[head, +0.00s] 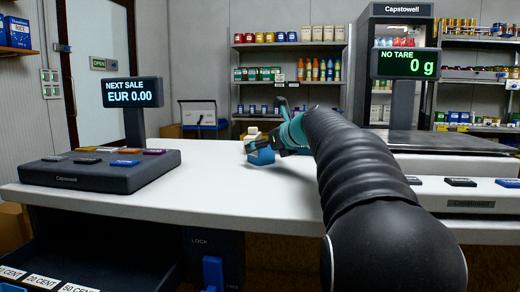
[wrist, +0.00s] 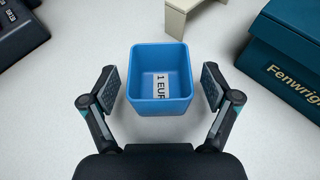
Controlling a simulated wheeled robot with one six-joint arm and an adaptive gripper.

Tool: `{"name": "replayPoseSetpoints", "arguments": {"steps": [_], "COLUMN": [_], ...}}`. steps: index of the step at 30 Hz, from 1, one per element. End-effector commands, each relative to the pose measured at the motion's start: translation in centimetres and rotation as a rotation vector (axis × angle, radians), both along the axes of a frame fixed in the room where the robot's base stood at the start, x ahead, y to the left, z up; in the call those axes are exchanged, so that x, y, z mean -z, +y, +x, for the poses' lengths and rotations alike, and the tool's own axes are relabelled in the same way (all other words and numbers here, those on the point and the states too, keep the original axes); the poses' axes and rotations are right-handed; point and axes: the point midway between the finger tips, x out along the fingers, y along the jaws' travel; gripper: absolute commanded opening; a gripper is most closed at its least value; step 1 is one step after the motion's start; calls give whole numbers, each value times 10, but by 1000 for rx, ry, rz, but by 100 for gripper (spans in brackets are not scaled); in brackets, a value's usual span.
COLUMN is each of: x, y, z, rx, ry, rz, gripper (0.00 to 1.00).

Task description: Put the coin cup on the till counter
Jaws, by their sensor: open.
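The coin cup is a square blue open-topped cup (wrist: 160,105) with a "1 EUR" label inside; I see no coins in it. It stands upright on the white till counter (head: 220,190). In the head view the cup (head: 262,157) is near the counter's far edge, partly behind my arm. My gripper (wrist: 162,88) is open, one finger on each side of the cup. A gap shows between each finger and the cup wall. In the head view my gripper (head: 284,143) is small and partly hidden by my arm.
A till (head: 100,170) with a "EUR 0.00" display stands at the left, and a scale (head: 440,142) reading 0 g at the right. A teal box (wrist: 285,60) and a cream-coloured block (wrist: 180,20) are beyond the cup. The counter's front middle is clear.

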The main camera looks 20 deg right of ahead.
Motion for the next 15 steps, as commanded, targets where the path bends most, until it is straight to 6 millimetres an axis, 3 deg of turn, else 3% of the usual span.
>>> {"name": "replayPoseSetpoints", "arguments": {"steps": [9, 15], "x": [-26, -35], "y": [-12, -16], "z": [-59, -82], "rx": [3, 2], "ry": [-2, 0], "rz": [-1, -1], "gripper": [87, 87]}}
